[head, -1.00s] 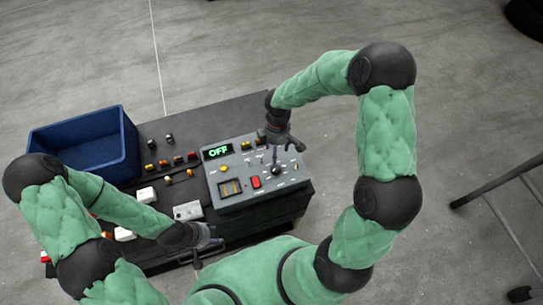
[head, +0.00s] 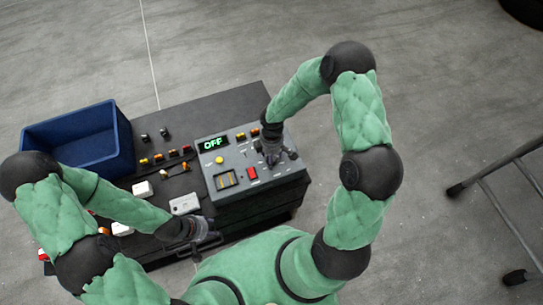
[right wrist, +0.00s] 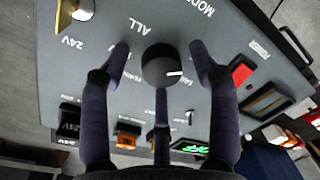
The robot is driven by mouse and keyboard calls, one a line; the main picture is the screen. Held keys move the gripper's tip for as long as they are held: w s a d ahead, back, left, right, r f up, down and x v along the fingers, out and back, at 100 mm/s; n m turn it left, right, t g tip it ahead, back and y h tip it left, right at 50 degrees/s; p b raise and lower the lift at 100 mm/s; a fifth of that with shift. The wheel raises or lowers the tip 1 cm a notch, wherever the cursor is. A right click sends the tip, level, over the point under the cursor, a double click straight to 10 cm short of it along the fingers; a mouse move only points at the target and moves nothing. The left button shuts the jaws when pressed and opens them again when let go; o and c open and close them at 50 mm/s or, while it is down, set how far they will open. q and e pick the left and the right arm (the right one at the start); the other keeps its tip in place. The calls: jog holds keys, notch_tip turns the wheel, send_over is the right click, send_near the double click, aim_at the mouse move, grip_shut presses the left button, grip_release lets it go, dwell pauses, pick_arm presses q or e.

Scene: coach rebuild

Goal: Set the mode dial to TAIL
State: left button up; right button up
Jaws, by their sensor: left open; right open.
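The grey control panel (head: 228,186) stands on the dark bench, and its green display (head: 213,144) reads OFF. In the right wrist view the mode dial (right wrist: 160,66) is a round black knob. Its white mark points to the picture's right, close to small lettering. My right gripper (head: 272,160) is low over the panel and hides the dial in the head view. In the right wrist view its fingers (right wrist: 160,70) are open around the dial, with gaps at both sides. Contact cannot be told. My left gripper (head: 208,235) is open at the bench's front edge, away from the panel.
A red switch (head: 252,173) sits beside my right gripper, and a yellow button (head: 219,160) lies further left. A blue bin (head: 75,145) stands at the bench's left. Several small coloured parts lie between bin and panel. A metal frame (head: 500,165) stands at the right.

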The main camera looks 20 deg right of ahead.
jog(key=c, duration=1.1)
jog(key=shift+c, duration=0.2)
jog(key=m+b, duration=0.4)
jog(key=shift+f, duration=0.15)
jog(key=m+b, duration=0.3)
jog(key=shift+s+y, duration=0.15)
jog(key=shift+y, duration=0.15)
jog(key=shift+m+t+b, duration=0.3)
jog(key=shift+m+b, duration=0.65)
jog(key=shift+m, duration=0.35)
jog(key=shift+s, duration=0.1)
